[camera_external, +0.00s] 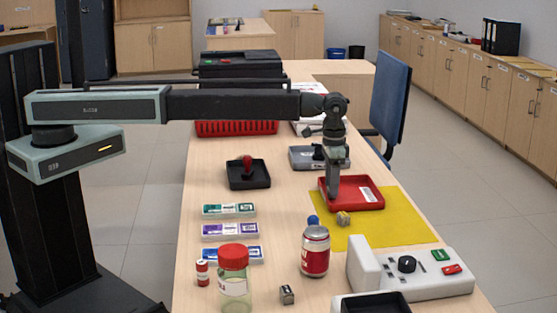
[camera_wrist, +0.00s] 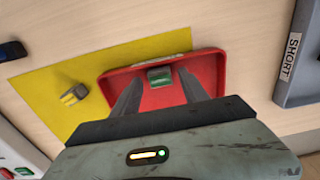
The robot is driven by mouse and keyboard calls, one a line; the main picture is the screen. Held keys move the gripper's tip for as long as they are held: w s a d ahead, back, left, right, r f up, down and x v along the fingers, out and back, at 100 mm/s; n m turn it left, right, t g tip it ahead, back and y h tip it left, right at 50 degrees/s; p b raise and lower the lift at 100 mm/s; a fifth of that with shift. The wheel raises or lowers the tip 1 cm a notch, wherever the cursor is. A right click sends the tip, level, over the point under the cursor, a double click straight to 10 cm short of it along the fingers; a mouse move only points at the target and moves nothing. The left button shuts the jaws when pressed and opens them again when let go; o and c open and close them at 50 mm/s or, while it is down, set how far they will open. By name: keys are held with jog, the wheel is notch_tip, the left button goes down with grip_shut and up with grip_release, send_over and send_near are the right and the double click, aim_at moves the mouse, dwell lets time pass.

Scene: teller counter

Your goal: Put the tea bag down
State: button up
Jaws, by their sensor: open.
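The red tray (camera_external: 351,207) lies on the yellow mat, below my gripper (camera_external: 333,195). In the wrist view the red tray (camera_wrist: 214,68) fills the area ahead of my two fingers. A small green item with a pale edge, apparently the tea bag (camera_wrist: 160,79), shows inside the tray, between the fingertips. My gripper (camera_wrist: 159,90) is open, with a gap on either side of the green item. In the external view the green item is hidden behind my gripper or the tray wall.
The yellow mat (camera_external: 385,232) has a small yellowish block (camera_external: 343,218) on it. A blue-grey tray (camera_external: 305,158) stands just behind the red tray. A can (camera_external: 315,252), a jar (camera_external: 233,282) and a white device (camera_external: 400,275) stand in front.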

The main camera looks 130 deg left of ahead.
notch_tip(320, 180, up, 12)
jog(key=p, duration=1.1)
